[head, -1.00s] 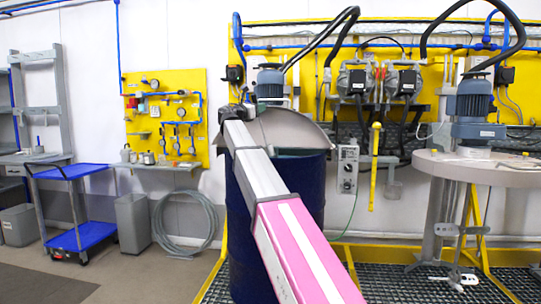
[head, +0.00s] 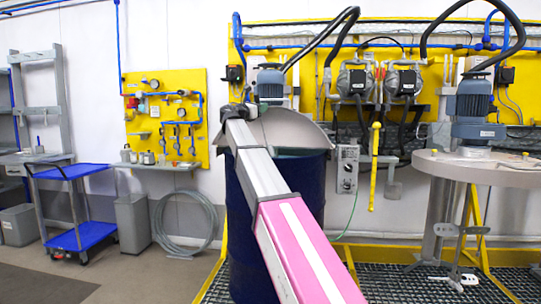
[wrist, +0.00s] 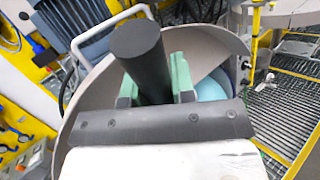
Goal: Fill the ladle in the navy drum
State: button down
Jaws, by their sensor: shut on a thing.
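The navy drum (head: 246,250) stands upright in the middle of the head view, partly behind my arm. A grey half-lid (head: 290,130) covers part of its top. My gripper (head: 236,112) is at the drum's upper left, by the lid. In the wrist view my gripper (wrist: 156,86) has its green fingers shut on a thick black handle (wrist: 137,50), apparently the ladle's. The ladle's bowl is hidden, so I cannot tell whether it holds anything. A pale blue-green patch (wrist: 213,86), apparently the drum's contents, shows beside the right finger, within the lid's curve.
A blue-grey motor (head: 270,84) stands just behind the drum's top. A yellow wall panel (head: 310,55) carries pumps and hoses. A pale round lid with another motor (head: 475,100) stands at the right. A blue cart (head: 82,240) stands at the left, with open floor before it.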

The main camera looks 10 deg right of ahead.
jog(key=s+d+m+g+y, duration=0.1)
jog(key=s+d+m, duration=0.1)
jog(key=d, duration=0.4)
jog(key=shift+d+m+g+y, duration=0.2)
jog(key=shift+m+g+y, duration=0.1)
jog(key=shift+m+g, duration=0.15)
dwell(0.4)
jog(key=shift+r, duration=0.15)
dwell(0.8)
notch_tip(320, 180, up, 7)
dwell(1.1)
jog(key=shift+s+f, duration=0.15)
jog(key=shift+f, duration=0.05)
jog(key=s+a, duration=0.3)
jog(key=s, duration=0.6)
jog(key=s+a, duration=0.3)
jog(key=s, duration=0.7)
dwell(1.3)
jog(key=shift+w+a, duration=0.1)
